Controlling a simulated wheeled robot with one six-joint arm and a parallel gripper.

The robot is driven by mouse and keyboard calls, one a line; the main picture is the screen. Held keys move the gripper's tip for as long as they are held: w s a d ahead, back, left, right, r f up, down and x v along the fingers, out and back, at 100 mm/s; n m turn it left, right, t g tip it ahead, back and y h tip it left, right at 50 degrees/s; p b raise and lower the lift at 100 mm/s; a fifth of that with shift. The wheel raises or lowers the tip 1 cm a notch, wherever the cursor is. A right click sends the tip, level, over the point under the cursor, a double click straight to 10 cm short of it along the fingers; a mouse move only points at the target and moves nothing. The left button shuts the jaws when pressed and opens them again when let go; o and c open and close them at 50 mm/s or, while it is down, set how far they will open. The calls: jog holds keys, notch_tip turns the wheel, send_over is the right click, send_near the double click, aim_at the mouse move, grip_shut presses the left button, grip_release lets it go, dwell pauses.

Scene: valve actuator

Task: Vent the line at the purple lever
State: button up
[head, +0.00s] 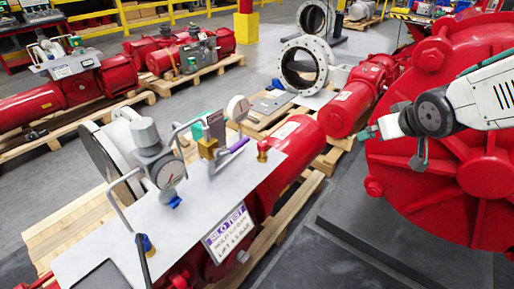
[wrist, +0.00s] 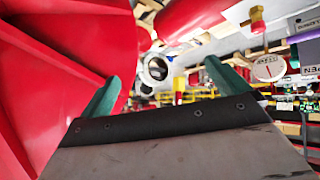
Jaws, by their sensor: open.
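The purple lever (head: 232,147) sits on the grey panel (head: 110,225) on top of the red actuator, beside a brass valve body (head: 208,147). It points up and to the right from the brass part.
The red housing (head: 480,160) is close by my arm; its red surface (wrist: 70,50) fills the wrist view's left. A pressure gauge (head: 163,168), metal hoop handles and a red-capped brass fitting (head: 262,150) stand up from the panel. A white round dial (head: 238,108) is behind the lever.

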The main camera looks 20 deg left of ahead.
jog(key=w+a+f+n+t+y, duration=0.1)
jog(key=w+a+f+y, duration=0.15)
jog(key=a, duration=0.25)
jog(key=w+a+f+n+y, duration=0.1)
jog(key=w+a+f+n, duration=0.15)
jog(key=a, duration=0.25)
jog(key=n+g+y, duration=0.3)
jog(key=n+y, duration=0.2)
jog(key=y, duration=0.6)
send_near(233, 147)
jog(key=w+f, duration=0.1)
jog(key=w, duration=0.2)
jog(key=x, duration=0.6)
jog(key=shift+w+a+f, duration=0.15)
jog(key=shift+w+a, duration=0.1)
jog(key=shift+a, duration=0.05)
jog(key=c, duration=1.3)
jog(key=shift+c, duration=0.3)
